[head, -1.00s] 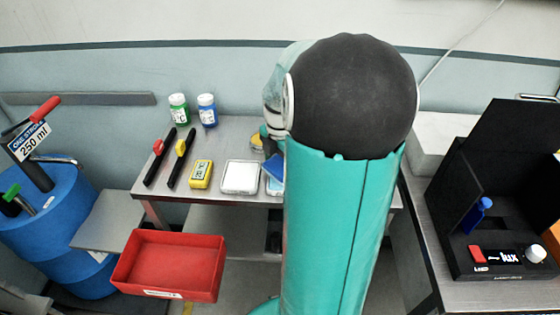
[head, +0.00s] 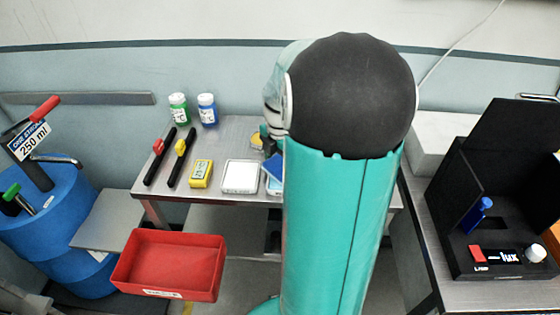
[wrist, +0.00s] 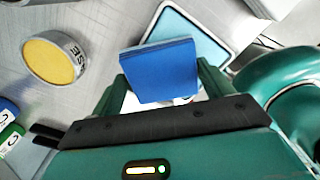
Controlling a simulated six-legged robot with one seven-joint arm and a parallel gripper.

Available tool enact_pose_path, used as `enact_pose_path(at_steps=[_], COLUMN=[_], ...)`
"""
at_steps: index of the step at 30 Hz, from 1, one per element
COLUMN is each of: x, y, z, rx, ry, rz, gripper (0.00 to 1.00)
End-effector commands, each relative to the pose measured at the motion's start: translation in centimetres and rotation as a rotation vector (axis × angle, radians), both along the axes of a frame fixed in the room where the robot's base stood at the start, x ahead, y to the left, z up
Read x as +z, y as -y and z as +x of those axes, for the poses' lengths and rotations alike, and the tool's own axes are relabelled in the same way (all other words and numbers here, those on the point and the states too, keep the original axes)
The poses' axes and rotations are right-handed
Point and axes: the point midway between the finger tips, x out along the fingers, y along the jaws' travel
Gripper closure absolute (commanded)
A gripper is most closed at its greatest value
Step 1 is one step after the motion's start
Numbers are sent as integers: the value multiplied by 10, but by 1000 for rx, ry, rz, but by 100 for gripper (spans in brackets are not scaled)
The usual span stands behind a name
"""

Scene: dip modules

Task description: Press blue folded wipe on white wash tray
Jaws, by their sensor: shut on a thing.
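My gripper (wrist: 160,92) is shut on the blue folded wipe (wrist: 160,68), a thick square pad held between its green fingers. In the head view the wipe (head: 274,167) shows beside my arm, which hides most of the gripper. In the wrist view the wipe overlaps a white-rimmed tray with a light blue inside (wrist: 205,42); its near part is hidden. I cannot tell the gap between them. The white wash tray (head: 240,177) lies on the table left of the wipe, and a white tray corner (wrist: 268,7) shows at the wrist view's top.
A round yellow pad in a tin (wrist: 52,62) stands behind the wipe. A red bin (head: 170,265) sits lower in front.

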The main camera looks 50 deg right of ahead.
Motion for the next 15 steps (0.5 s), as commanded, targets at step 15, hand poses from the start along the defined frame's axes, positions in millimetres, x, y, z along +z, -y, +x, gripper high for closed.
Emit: enact_pose_path(at_steps=[15], x=[39], y=[0], z=[0], rx=[1], ry=[1], rz=[-2], gripper=[39])
